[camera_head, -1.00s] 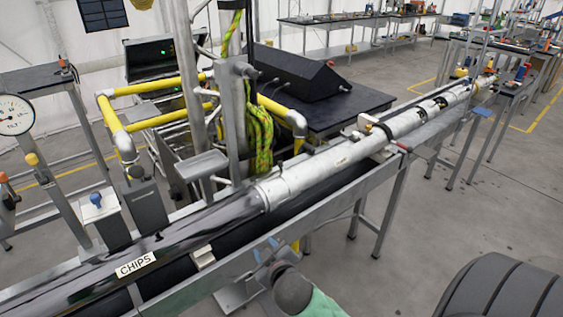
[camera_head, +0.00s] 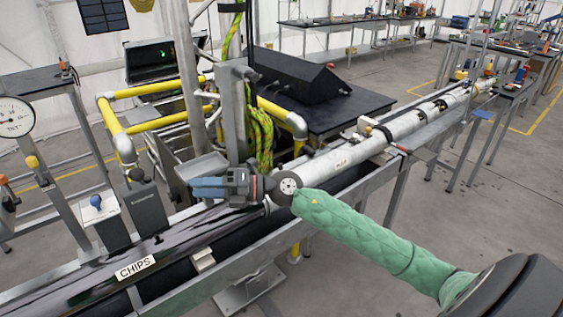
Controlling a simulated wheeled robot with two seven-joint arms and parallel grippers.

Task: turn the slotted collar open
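A long pale tube (camera_head: 341,157) runs from the centre towards the upper right. It meets a dark glossy pipe (camera_head: 190,232) labelled CHIPS (camera_head: 136,267). I cannot tell for sure which band on the tube is the slotted collar; the joint between pale tube and dark pipe is largely hidden behind my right wrist. A fitting with dark bands (camera_head: 377,131) sits further along the tube. My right gripper (camera_head: 207,187) has blue-grey fingers pointing left, over or just behind the dark pipe. Its finger gap is not clear and I see nothing held. My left gripper is out of view.
A grey post (camera_head: 236,115) with a small tray (camera_head: 201,166) and hanging green-yellow rope (camera_head: 261,138) stands close behind my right gripper. Yellow rails (camera_head: 118,128), a dark sloped box (camera_head: 295,75) and a dial gauge (camera_head: 14,118) are nearby. The floor at right is open.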

